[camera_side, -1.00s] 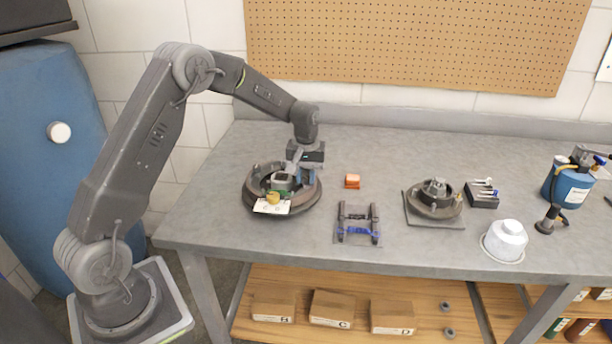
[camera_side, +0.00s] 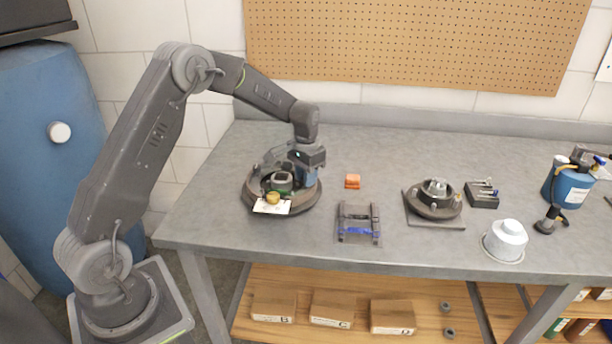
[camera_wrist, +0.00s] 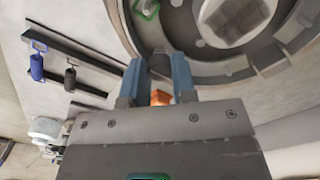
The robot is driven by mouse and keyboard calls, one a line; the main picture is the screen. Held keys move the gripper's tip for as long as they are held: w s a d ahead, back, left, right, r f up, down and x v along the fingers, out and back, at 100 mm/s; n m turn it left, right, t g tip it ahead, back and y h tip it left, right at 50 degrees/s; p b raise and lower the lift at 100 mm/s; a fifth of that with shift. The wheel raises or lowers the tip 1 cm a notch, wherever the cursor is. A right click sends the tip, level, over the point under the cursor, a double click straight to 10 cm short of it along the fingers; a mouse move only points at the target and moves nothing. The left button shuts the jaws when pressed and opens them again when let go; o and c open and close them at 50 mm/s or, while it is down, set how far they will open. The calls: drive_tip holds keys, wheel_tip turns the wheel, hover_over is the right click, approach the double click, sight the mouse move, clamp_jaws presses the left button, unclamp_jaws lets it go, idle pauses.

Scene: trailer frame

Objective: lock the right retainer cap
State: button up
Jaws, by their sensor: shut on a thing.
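The round dark housing (camera_side: 250,198) sits on the bench at the left, with a raised centre, a green part and a yellow knob (camera_side: 272,198) above a white tag. My gripper (camera_side: 309,180) is down at the housing's right side. In the wrist view, my gripper (camera_wrist: 159,70) has its two blue fingers pointing at the housing's rim (camera_wrist: 210,72). It is shut on a small dark piece, which looks like the right retainer cap (camera_wrist: 157,62), at the rim. The fingers hide part of the cap, and its lock position cannot be told.
An orange block (camera_side: 352,181) lies right of the housing. A rack (camera_side: 358,222) with a blue-handled tool stands in front. Further right are a second round assembly (camera_side: 435,200), a white dome (camera_side: 506,238) and a blue canister (camera_side: 568,184). The bench behind is clear.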

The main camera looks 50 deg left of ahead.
idle(0.3)
drive_tip(key=o, duration=0.9)
drive_tip(key=shift+o, duration=0.2)
wheel_tip(320, 180, up, 14)
idle(0.3)
